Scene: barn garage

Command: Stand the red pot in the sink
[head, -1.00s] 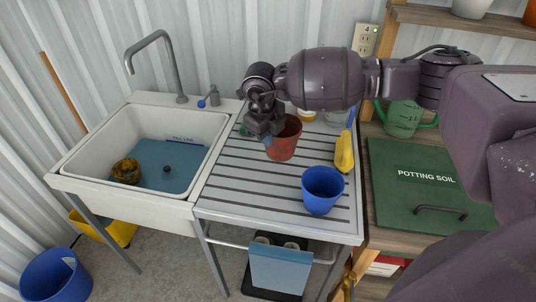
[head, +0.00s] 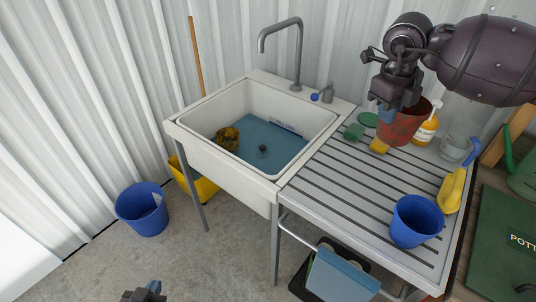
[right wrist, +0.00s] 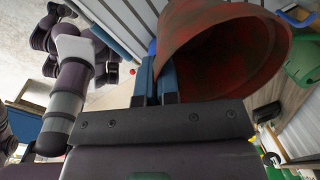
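The red pot (head: 402,126) is at the back of the slatted drainboard, right of the sink; I cannot tell whether it touches the board. My right gripper (head: 388,100) is shut on its rim. In the right wrist view the fingers (right wrist: 155,82) pinch the wall of the pot (right wrist: 225,50) at the left of its mouth. The white sink (head: 190,137) is left of the drainboard, with a blue bottom, a dark plug (head: 263,150) and a brownish-yellow object (head: 227,139) at its left. My left gripper (head: 146,291) shows only partly at the bottom edge, away from everything.
A grey tap (head: 298,50) and a blue-marked valve (head: 325,95) stand behind the sink. On the drainboard (head: 345,195) are green and yellow sponges (head: 379,146), an amber bottle (head: 427,127), a glass (head: 456,147), a blue cup (head: 416,221) and a yellow-and-blue tool (head: 453,190).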

